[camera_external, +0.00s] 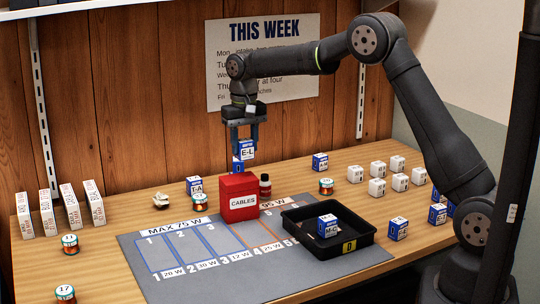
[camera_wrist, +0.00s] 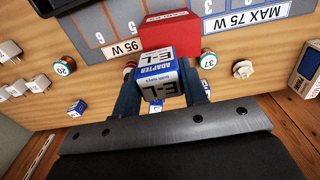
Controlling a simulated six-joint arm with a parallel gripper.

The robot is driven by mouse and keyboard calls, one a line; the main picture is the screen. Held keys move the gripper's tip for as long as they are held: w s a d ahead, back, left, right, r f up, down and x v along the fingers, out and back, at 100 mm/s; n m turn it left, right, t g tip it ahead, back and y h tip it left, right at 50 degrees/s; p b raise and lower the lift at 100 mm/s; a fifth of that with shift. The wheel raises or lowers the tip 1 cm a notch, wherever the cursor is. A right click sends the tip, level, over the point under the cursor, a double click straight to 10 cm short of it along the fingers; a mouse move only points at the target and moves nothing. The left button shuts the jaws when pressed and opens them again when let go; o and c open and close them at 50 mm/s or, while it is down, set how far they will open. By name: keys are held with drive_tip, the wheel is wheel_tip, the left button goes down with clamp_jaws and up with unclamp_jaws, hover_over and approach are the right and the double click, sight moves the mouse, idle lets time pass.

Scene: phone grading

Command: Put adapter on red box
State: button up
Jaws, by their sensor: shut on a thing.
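The adapter (camera_external: 243,154) is a small blue and white box marked E-L; the wrist view shows it close up (camera_wrist: 157,82). My gripper (camera_external: 244,146) points down and is shut on it, with one finger on each side. The red box (camera_external: 239,198), labelled CABLES, stands on the table's grey mat edge, right below the adapter. It also shows in the wrist view (camera_wrist: 170,30), partly hidden by the adapter. The adapter is upright over the red box's top; I cannot tell whether it touches it.
A black tray (camera_external: 288,218) with a blue and white box inside stands right of the red box. A small dark red bottle (camera_external: 265,186) is close beside the red box. Cans, white chargers and other adapter boxes are scattered around. The grey mat's (camera_external: 215,283) front is clear.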

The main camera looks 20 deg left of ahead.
sight(238, 159)
drive_tip(key=shift+s+a+f, duration=0.5)
drive_tip(key=shift+a, duration=0.25)
drive_tip(key=shift+f, duration=2.05)
drive_tip(key=o, duration=1)
drive_tip(key=shift+f, duration=0.15)
drive_tip(key=shift+c, duration=0.2)
wheel_tip(238, 159, up, 12)
drive_tip(key=shift+r, duration=0.2)
drive_tip(key=shift+f, duration=0.1)
drive_tip(key=shift+f, duration=4.2)
